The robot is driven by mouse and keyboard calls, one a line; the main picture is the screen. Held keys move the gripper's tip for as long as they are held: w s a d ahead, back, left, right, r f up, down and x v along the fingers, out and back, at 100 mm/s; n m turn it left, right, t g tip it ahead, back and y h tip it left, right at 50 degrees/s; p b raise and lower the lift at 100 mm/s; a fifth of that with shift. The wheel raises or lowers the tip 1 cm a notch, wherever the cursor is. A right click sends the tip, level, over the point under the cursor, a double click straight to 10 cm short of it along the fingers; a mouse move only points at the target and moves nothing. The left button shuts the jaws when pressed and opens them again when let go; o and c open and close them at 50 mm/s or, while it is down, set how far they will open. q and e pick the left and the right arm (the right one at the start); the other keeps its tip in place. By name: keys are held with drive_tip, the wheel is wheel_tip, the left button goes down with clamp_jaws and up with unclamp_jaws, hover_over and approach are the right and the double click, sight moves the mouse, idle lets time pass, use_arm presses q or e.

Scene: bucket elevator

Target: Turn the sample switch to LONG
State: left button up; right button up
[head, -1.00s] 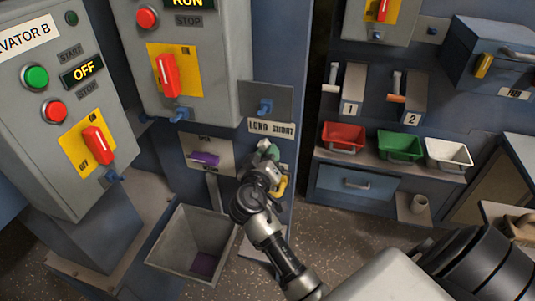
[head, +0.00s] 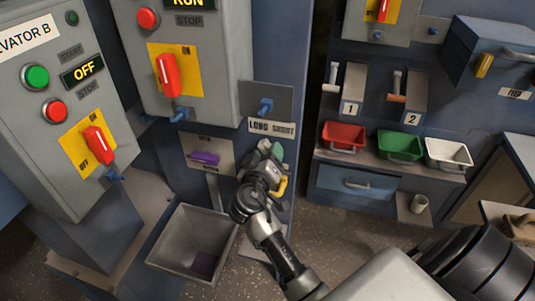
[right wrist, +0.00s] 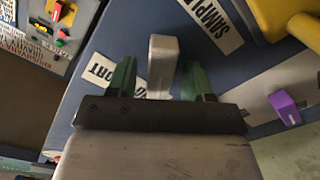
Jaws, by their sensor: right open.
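The sample switch shows in the right wrist view as a pale grey lever (right wrist: 163,58) on a blue panel. It stands between the two green fingertips of my right gripper (right wrist: 158,78), which is open around it. I cannot tell whether either finger touches it. In the head view my right gripper (head: 271,152) is at the panel just below the LONG SHORT label (head: 271,128) and hides most of the switch. In the wrist view this label (right wrist: 100,68) is partly covered by the gripper, and a SAMPLE label (right wrist: 211,22) lies beyond the lever. My left gripper is out of view.
A yellow handle (head: 281,186) is close to my right gripper. A purple handle (head: 205,158) is to its left, above an open grey bin (head: 165,245). A blue lever (head: 265,107) is above the label. Red, green and white trays stand right.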

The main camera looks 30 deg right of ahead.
drive_tip(key=b+v, duration=0.1)
drive_tip(key=v, duration=0.6)
drive_tip(key=shift+s+a+b, duration=0.15)
drive_tip(key=shift+a+b, duration=0.05)
drive_tip(key=shift+b, duration=0.2)
